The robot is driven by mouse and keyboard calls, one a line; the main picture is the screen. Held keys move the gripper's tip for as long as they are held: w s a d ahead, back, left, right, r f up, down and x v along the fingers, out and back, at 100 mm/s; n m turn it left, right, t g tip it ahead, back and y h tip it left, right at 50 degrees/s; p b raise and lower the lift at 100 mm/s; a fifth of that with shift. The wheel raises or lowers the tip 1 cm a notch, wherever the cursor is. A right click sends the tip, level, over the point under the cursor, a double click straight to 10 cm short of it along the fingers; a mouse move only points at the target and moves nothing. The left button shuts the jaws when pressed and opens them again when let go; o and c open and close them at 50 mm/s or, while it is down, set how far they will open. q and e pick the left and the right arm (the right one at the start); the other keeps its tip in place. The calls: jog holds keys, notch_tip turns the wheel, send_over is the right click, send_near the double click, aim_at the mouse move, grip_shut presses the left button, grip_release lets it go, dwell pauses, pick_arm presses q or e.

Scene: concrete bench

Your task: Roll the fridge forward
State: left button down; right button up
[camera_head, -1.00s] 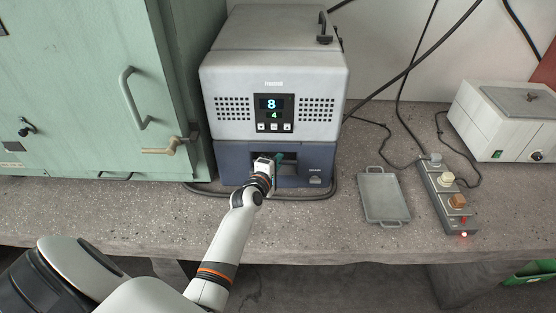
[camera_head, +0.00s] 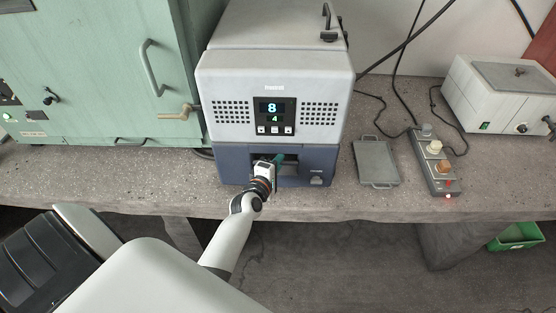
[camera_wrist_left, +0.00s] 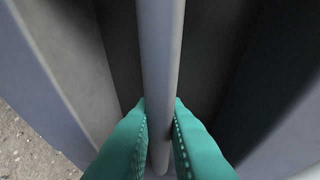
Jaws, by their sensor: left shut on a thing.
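The fridge (camera_head: 230,85) is a pale grey box with a lit display reading 8 and 4 (camera_head: 273,112). It stands upright on the bench on a dark blue lower section (camera_head: 236,170) with a recess at its front. My left gripper (camera_head: 270,166) reaches into this recess from the front. In the left wrist view, my gripper's teal fingers (camera_wrist_left: 160,135) are closed around a slim grey bar (camera_wrist_left: 160,50), the fridge's handle. The fridge's front base is close to the bench's front edge. My right gripper is not in view.
A green cabinet (camera_head: 90,80) stands close on the left. To the right are a grey tray (camera_head: 376,160), a control strip with knobs (camera_head: 437,165) and a white box (camera_head: 500,95). Black cables run behind. The concrete bench (camera_head: 110,180) has a narrow bare strip before the fridge.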

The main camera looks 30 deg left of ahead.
pick_arm(q)
jog(key=shift+s+d+f, duration=0.2)
jog(key=shift+f, duration=0.2)
jog(key=c, duration=1.6)
grip_release()
jog(key=shift+o, duration=0.7)
jog(key=shift+s+r, duration=0.1)
jog(key=shift+r, duration=0.2)
jog(key=b+v, duration=0.1)
jog(key=v, duration=1.1)
